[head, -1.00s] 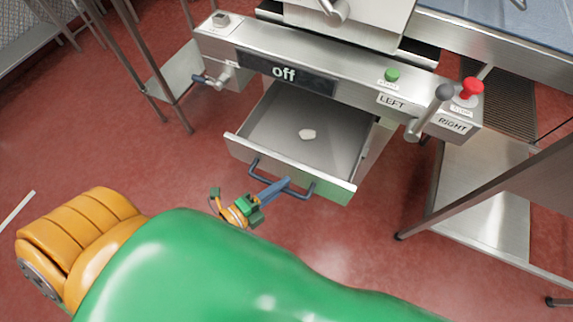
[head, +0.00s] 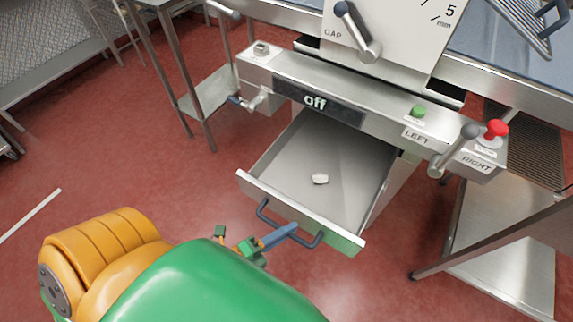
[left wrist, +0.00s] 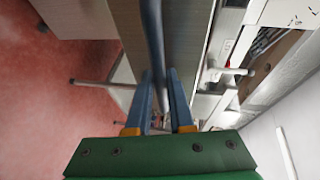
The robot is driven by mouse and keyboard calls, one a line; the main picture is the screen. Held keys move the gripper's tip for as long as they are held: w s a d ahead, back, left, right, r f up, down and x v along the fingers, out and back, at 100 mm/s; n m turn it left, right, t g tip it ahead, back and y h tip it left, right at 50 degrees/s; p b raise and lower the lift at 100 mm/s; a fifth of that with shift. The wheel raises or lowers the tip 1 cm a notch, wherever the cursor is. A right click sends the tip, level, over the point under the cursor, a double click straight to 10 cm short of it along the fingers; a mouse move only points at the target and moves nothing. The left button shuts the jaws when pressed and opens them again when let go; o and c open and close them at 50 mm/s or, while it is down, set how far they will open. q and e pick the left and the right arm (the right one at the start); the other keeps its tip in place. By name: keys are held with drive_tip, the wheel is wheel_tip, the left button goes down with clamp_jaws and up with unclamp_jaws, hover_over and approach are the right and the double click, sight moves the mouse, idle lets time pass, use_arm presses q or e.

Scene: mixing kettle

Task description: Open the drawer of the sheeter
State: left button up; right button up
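The sheeter (head: 300,98) stands at the upper middle of the head view, its display reading "off". Its metal drawer (head: 285,170) is pulled well out, and a small whitish piece (head: 320,179) lies on the drawer floor. The dark blue bar handle (head: 264,212) runs along the drawer front. My left gripper (head: 291,229) is at this handle. In the left wrist view, the handle bar (left wrist: 152,30) passes between the two blue fingers (left wrist: 158,78), which are closed about it. My right gripper is not in view.
The sheeter's front carries a green button (head: 418,111), a red knob (head: 497,128) and a lever (head: 455,150). A metal side table (head: 205,95) stands at left, and a lower shelf (head: 500,240) at right.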

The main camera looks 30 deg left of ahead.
use_arm(q)
drive_tip(key=o, duration=0.3)
drive_tip(key=b+v, duration=0.1)
drive_tip(key=v, duration=0.6)
